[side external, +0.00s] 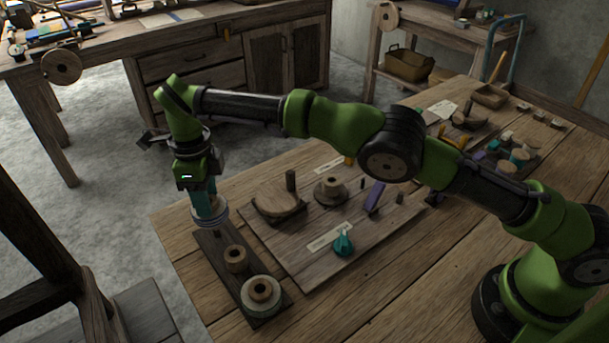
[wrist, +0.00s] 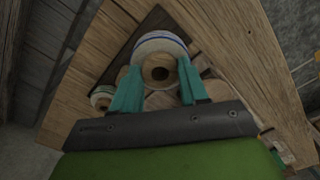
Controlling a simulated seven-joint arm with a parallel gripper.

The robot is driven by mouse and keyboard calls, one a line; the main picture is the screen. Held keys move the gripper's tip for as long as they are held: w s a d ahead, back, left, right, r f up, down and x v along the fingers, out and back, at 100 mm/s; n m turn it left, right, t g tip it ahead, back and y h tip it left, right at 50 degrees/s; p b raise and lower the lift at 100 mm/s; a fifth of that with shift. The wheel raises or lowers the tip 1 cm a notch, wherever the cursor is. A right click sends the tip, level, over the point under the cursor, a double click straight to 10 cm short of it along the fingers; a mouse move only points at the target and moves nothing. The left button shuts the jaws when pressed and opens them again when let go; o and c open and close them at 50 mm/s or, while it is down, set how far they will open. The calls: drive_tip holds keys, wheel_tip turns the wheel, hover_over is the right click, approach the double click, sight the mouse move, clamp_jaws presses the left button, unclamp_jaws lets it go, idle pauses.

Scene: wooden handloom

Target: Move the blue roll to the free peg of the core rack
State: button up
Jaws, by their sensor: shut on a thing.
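My gripper (side external: 206,197) has teal fingers and points down over the far end of the core rack (side external: 215,249), a dark narrow board at the table's left edge. It is shut on the blue roll (side external: 209,218), a pale roll with a blue band. In the wrist view the blue roll (wrist: 160,42) sits between the fingertips (wrist: 160,82), its round hole facing the camera. Whether it touches the rack is unclear, and any peg beneath it is hidden. A bare wooden core (side external: 236,259) stands mid-rack, and a pale green roll (side external: 261,293) stands at the near end.
A wooden board (side external: 300,265) right of the rack holds a round wooden block (side external: 277,201), a spool (side external: 331,190), a teal pointed piece (side external: 343,243), a purple piece (side external: 375,196) and short pegs. Bare tabletop lies in front of this board. Several small items crowd the table's far right.

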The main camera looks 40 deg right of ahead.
sight(215, 228)
drive_tip(key=shift+f, duration=2.55)
drive_tip(key=shift+f, duration=0.1)
drive_tip(key=shift+f, duration=0.35)
drive_tip(key=shift+f, duration=0.25)
drive_tip(key=o, duration=1.3)
drive_tip(key=shift+r, duration=3.55)
